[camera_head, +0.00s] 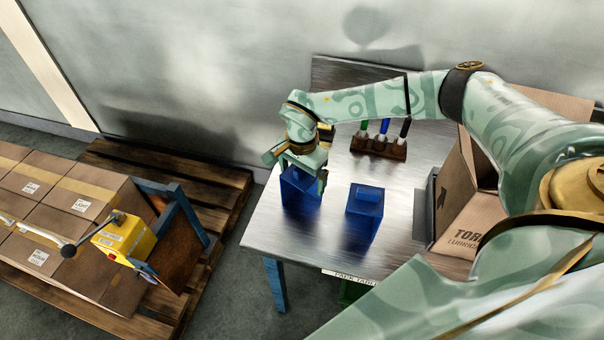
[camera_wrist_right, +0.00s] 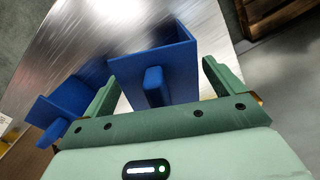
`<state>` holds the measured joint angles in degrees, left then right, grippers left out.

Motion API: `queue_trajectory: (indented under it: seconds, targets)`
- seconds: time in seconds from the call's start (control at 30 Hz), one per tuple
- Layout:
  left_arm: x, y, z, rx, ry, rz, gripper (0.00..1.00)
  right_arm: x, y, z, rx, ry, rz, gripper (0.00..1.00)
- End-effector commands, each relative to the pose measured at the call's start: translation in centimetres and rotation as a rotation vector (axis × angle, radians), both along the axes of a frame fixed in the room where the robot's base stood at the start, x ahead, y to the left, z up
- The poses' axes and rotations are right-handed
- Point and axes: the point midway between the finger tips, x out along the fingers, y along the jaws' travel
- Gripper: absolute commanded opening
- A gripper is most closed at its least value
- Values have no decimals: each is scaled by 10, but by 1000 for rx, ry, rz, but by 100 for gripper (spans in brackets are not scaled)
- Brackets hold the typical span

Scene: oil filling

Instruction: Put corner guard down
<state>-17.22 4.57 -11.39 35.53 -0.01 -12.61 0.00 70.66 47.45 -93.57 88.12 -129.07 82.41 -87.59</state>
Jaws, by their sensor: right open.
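A blue corner guard (camera_head: 298,192) stands on the left end of the metal table, under my right gripper (camera_head: 308,174). In the right wrist view this corner guard (camera_wrist_right: 178,60) is between the two spread fingers of my right gripper (camera_wrist_right: 161,70), its raised tab (camera_wrist_right: 154,87) facing the palm. The jaws are open, with a gap visible on the right finger's side; contact on the left side is unclear. A second blue corner guard (camera_head: 365,203) stands to the right on the table; it also shows at the left in the wrist view (camera_wrist_right: 70,100). My left gripper is not in view.
A rack of bottles or markers (camera_head: 378,145) stands at the table's back. An open cardboard box (camera_head: 470,215) is at the right. Left of the table (camera_head: 270,235), boxes (camera_head: 60,195) sit on a wooden pallet (camera_head: 215,185), with a yellow device (camera_head: 124,238) by them.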

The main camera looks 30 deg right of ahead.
Motion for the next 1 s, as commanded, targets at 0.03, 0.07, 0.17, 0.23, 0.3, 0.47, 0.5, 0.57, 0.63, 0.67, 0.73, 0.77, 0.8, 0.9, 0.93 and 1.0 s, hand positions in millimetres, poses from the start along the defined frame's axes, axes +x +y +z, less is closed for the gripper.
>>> queue_trajectory:
  seconds: [0.03,0.07,0.17,0.23,0.3,0.47,0.5,0.57,0.63,0.67,0.73,0.77,0.8,0.9,0.93,1.0]
  targets:
    - [0,0,2,0,-1,0,36,1,0,5,1,-2,0,94]
    - [1,0,3,1,-1,0,36,1,0,9,0,-3,0,94]
    - [2,0,7,0,-3,0,36,1,0,28,1,-5,0,94]
    - [2,0,11,0,-5,0,36,1,0,45,1,-6,0,94]
    - [3,0,14,0,-6,-1,36,2,0,63,0,-7,1,94]
    - [4,0,20,0,-9,-1,36,1,0,97,1,-5,1,94]
    - [4,0,21,0,-10,-1,36,1,0,103,1,-5,1,94]
    - [5,0,22,0,-10,-1,36,1,0,111,0,-4,0,94]
    - [5,0,22,0,-10,-2,36,1,0,118,0,-3,1,94]
    - [5,0,22,-1,-11,-2,36,0,0,119,0,-2,1,94]
    - [5,0,23,-1,-11,-2,36,0,0,122,-1,-1,1,94]
    - [5,0,23,-1,-11,-2,36,0,0,122,-1,-1,1,94]
    - [5,0,22,-1,-11,-2,36,0,0,122,0,-1,1,94]
    - [5,0,22,-1,-11,-2,36,0,0,122,0,-1,1,94]
    - [5,0,22,-1,-11,-2,36,0,0,122,0,-1,1,94]
    - [5,0,22,-1,-11,-2,36,0,0,122,0,-1,1,94]
